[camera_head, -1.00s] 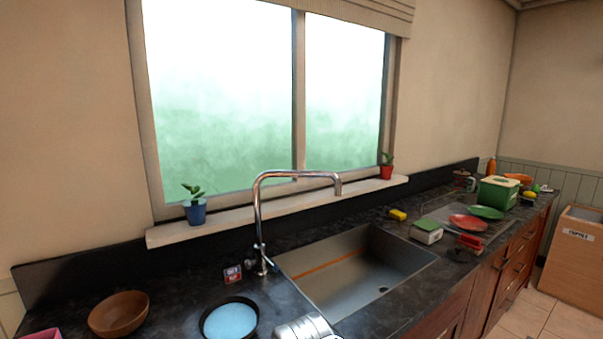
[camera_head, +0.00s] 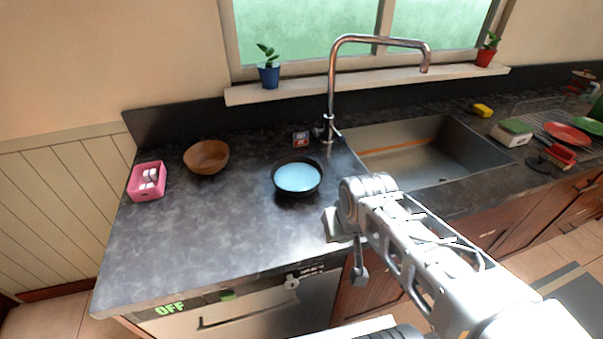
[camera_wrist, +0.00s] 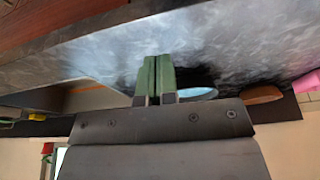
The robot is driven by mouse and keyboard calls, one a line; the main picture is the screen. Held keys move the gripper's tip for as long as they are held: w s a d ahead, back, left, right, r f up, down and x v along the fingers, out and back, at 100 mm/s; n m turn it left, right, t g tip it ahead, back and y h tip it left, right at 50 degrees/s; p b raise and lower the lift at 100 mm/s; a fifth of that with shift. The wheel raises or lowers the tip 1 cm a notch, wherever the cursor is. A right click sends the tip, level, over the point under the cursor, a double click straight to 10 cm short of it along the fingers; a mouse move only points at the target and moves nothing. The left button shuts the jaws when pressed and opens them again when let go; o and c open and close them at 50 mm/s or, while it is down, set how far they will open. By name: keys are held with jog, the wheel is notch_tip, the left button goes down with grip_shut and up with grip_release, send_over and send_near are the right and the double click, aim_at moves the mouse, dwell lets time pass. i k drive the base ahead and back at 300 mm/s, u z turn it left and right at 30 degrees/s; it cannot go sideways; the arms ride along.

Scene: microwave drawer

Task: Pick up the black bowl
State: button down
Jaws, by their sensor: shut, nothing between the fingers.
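The black bowl (camera_head: 298,193) sits upright on the dark countertop, left of the sink, with a light blue round surface inside it. It also shows in the wrist view (camera_wrist: 197,94), small and partly hidden beside the fingers; that view is upside down. My gripper (camera_wrist: 157,64) is shut, its two greenish fingers together with nothing between them. In the head view my arm comes from the lower right and ends just right of the bowl, apart from it. The fingers are not clear there.
A brown bowl (camera_head: 206,157) and a pink box (camera_head: 147,181) stand left of the black bowl. A faucet (camera_head: 331,100) and sink (camera_head: 420,160) lie to the right. The counter's front left (camera_head: 190,240) is clear.

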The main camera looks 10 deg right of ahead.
aim_at(295, 176)
jog(key=k, duration=1.3)
jog(key=u, duration=0.7)
jog(key=i, duration=0.65)
jog(key=u, duration=0.7)
jog(key=i, duration=0.65)
